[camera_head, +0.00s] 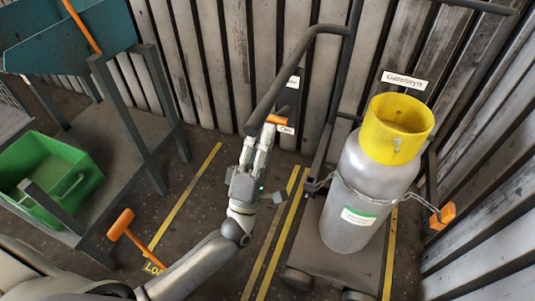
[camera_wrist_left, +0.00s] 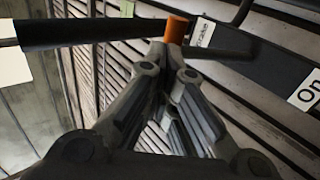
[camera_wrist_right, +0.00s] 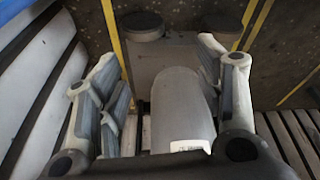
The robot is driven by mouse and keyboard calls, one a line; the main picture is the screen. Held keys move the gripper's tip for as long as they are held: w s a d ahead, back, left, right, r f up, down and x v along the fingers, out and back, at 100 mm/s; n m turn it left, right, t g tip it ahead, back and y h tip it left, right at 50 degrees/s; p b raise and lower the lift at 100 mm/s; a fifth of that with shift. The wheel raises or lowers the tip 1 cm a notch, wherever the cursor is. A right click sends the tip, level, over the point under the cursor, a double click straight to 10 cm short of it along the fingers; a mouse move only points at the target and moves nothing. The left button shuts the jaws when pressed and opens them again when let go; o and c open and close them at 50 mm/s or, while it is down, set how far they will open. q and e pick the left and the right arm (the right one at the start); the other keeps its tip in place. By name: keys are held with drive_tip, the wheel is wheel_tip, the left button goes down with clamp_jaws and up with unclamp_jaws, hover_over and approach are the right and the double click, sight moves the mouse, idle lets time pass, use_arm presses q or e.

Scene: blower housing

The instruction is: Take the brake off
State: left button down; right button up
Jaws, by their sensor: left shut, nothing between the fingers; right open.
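In the left wrist view, the orange end (camera_wrist_left: 177,29) stands right at my left fingertips. My left gripper (camera_head: 264,135) is shut and empty, its tips just below the orange end; whether they touch it I cannot tell. The On label (camera_wrist_left: 306,92) and a brake label also show there. My right gripper (camera_wrist_right: 160,56) is open, seen only in its wrist view, with a grey rounded body (camera_wrist_right: 180,110) in view between its fingers.
The grey gas bottle (camera_head: 350,190) with a yellow collar (camera_head: 398,128) stands chained on the cart (camera_head: 310,235). An orange-handled bar (camera_head: 121,224) is at lower left. A green bin (camera_head: 50,180) sits on a rack. Slatted walls close the back and right.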

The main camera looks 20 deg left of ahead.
use_arm(q)
drive_tip(key=shift+w+r+p, duration=0.2)
drive_tip(key=shift+r+p, duration=0.3)
drive_tip(key=shift+r, duration=0.25)
use_arm(e)
drive_tip(key=f, duration=0.4)
drive_tip(key=shift+s, duration=0.3)
use_arm(q)
drive_tip(key=shift+r, duration=0.15)
use_arm(e)
drive_tip(key=shift+s+f, duration=0.1)
drive_tip(key=shift+s, duration=0.05)
